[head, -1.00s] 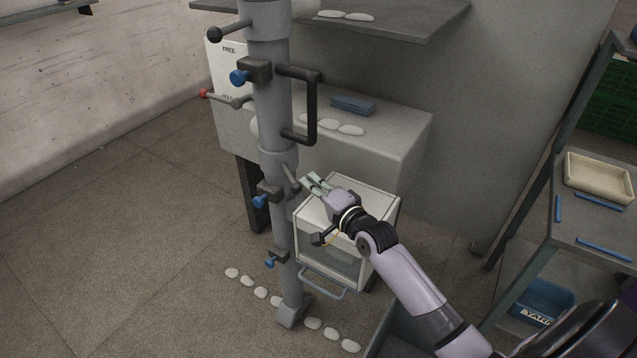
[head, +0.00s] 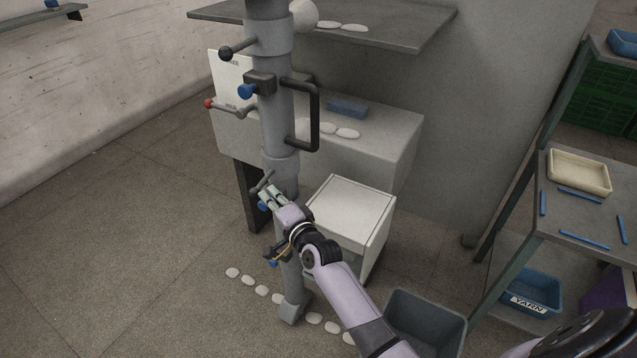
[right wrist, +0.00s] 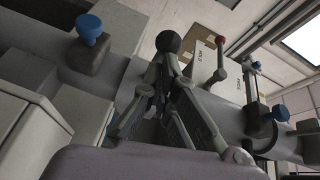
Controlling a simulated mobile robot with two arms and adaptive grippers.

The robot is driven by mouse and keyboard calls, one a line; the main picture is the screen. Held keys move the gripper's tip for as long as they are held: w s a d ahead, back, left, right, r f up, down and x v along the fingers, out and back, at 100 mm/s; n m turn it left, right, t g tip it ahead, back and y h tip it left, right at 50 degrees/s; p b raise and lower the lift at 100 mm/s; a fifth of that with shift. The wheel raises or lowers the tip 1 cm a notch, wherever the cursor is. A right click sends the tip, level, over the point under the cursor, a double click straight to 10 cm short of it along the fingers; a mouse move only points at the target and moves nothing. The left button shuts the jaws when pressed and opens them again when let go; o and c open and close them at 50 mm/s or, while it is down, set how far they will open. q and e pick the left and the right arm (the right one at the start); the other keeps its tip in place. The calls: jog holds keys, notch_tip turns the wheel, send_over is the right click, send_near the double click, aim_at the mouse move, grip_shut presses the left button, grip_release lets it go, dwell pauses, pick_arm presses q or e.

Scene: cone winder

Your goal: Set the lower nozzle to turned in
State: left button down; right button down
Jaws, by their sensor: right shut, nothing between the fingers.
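The grey column (head: 281,130) carries a lower collar (head: 279,165) with a short dark arm (head: 262,181), which I take to be the lower nozzle. It points left and toward me. In the right wrist view its black ball end (right wrist: 168,42) shows just past my fingertips. My right gripper (head: 269,194) is shut and empty, in front of the column beside this arm; I cannot tell if they touch. A blue-knobbed block is mostly hidden behind the fingers. A similar ball-ended arm (head: 238,47) on the upper collar points left. My left gripper is out of view.
A black bar handle (head: 315,115) and blue knob (head: 246,90) stick out above the gripper. A white cabinet (head: 349,205) stands behind, right of the column. A grey bin (head: 428,318) and shelf rack (head: 590,215) are at right. Left floor is clear.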

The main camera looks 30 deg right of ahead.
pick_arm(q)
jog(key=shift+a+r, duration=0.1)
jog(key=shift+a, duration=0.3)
pick_arm(e)
jog(key=shift+w+a, duration=0.6)
jog(key=shift+a, duration=0.2)
